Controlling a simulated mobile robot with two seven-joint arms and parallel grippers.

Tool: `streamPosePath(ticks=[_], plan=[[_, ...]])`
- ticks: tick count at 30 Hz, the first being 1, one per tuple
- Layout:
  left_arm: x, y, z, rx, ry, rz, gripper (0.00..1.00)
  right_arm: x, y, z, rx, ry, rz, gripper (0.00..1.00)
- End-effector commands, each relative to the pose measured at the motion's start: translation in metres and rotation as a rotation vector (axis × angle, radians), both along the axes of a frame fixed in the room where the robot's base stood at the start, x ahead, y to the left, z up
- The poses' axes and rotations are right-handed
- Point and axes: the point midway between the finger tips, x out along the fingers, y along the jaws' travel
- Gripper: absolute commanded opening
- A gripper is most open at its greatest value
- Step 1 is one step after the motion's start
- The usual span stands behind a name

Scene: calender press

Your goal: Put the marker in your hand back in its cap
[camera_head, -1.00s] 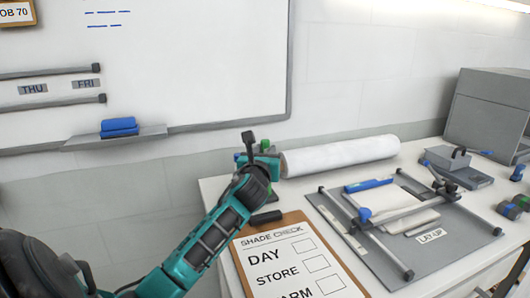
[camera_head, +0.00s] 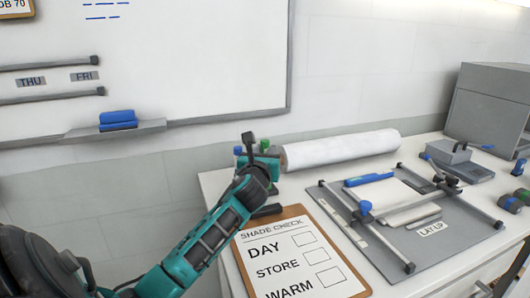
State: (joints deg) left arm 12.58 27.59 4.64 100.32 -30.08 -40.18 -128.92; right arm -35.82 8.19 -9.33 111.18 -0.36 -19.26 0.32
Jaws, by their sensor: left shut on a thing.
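My left arm reaches in from the lower left. Its gripper (camera_head: 258,161) is at the table's back left corner, beyond the clipboard and by the near end of the white roll. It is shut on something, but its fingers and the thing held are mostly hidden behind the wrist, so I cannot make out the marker. A small green piece (camera_head: 265,144) and a small blue piece (camera_head: 238,150) show beside the gripper. I cannot tell whether either is a cap or part of the marker. My right gripper is not in view.
The clipboard (camera_head: 300,222) with a shade check sheet lies in front. A white roll (camera_head: 340,149) lies along the back. A grey lay-up board (camera_head: 455,243) with rails fills the middle right. A grey box (camera_head: 490,110) stands behind. A whiteboard tray (camera_head: 150,128) holds a blue eraser (camera_head: 117,119).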

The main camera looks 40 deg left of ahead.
Motion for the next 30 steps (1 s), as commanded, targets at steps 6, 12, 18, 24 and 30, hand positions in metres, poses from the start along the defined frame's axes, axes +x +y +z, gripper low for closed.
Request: streamPosePath(ticks=[6,12,18,24,30], plan=[[0.0,0.0,-0.005,0.002,0.001,0.0,0.01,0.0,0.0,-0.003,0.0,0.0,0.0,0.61],[0.0,0.0,-0.004,0.001,0.001,0.0,0.45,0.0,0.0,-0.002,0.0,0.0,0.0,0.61],[0.0,0.0,-0.004,0.0,0.0,0.0,0.57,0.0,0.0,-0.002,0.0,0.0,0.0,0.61],[-0.001,-0.001,-0.004,0.001,0.001,0.0,0.57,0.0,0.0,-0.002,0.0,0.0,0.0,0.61],[-0.016,-0.011,-0.005,0.0,0.001,-0.002,0.57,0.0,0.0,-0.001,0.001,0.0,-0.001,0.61]])
